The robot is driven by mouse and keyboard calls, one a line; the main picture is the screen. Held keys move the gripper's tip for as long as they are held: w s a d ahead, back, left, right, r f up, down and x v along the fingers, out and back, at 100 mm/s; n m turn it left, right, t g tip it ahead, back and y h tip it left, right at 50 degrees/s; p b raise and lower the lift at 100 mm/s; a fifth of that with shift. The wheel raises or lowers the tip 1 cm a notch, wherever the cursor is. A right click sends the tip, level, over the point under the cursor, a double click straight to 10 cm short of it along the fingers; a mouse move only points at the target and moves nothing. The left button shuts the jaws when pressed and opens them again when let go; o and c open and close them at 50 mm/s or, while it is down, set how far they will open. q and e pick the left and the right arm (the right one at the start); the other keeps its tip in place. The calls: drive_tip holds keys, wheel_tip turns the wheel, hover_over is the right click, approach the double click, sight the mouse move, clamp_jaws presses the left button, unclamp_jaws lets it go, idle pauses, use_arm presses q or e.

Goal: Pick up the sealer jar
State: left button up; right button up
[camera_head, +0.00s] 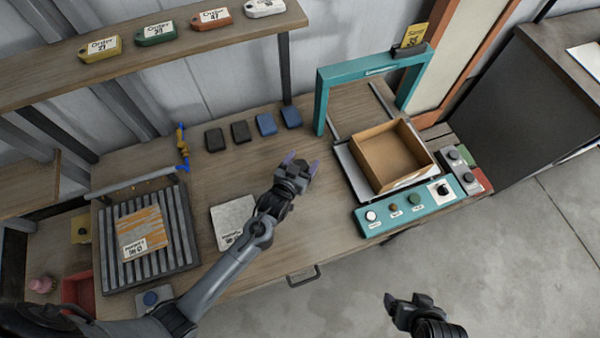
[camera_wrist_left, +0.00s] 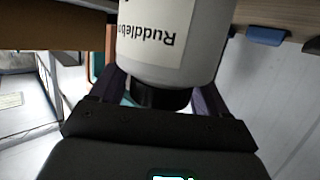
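A white jar (camera_wrist_left: 172,40) with a black cap (camera_wrist_left: 158,97) fills the middle of the left wrist view. Its label shows upside down and reads "Ruddlebo", then is cut off; I see no word naming sealer. My left gripper (camera_head: 302,162) is open over the middle of the bench, its purple fingers apart. In the left wrist view the fingers stand on either side of the cap, with small gaps beside it. The jar does not show in the head view. My right gripper (camera_head: 408,303) is off the bench's front edge; its opening is unclear.
Blue and dark blocks (camera_head: 265,124) line the back. A white sheet (camera_head: 232,215) and a slatted tray (camera_head: 180,225) lie left. A shelf (camera_head: 150,65) overhangs the back.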

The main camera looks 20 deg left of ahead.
use_arm(q)
clamp_jaws()
idle(0.5)
